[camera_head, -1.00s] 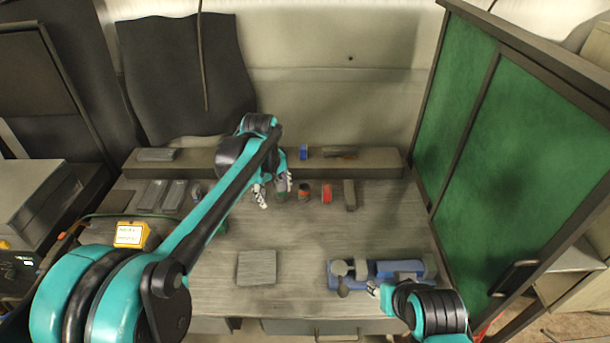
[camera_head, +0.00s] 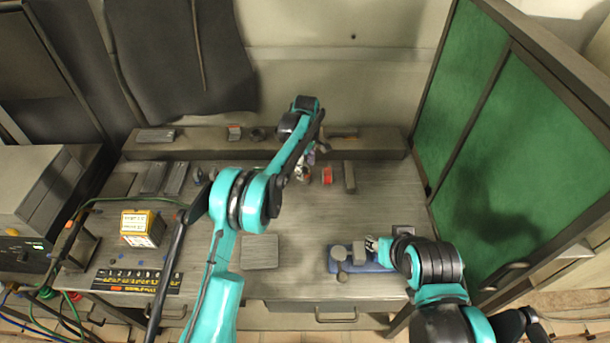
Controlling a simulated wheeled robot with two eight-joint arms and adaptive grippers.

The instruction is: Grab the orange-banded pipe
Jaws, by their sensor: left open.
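In the head view my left arm reaches from the front across the bench. My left gripper (camera_head: 303,172) is open, with its pale fingers low over the back of the bench, just left of a small red block (camera_head: 327,176). The orange-banded pipe, a short dark piece seen earlier left of the red block, is now covered by the gripper and arm. I cannot tell whether it stands between the fingers or beside them. My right gripper (camera_head: 372,244) is at the blue fixture (camera_head: 376,267) at the front right; its jaws are too small to read.
A grey bar (camera_head: 349,177) stands right of the red block. A ledge (camera_head: 200,146) with small parts runs along the back. A grey plate (camera_head: 259,251) lies mid-bench, a yellow box (camera_head: 142,229) at left. A green panel (camera_head: 530,160) closes the right side.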

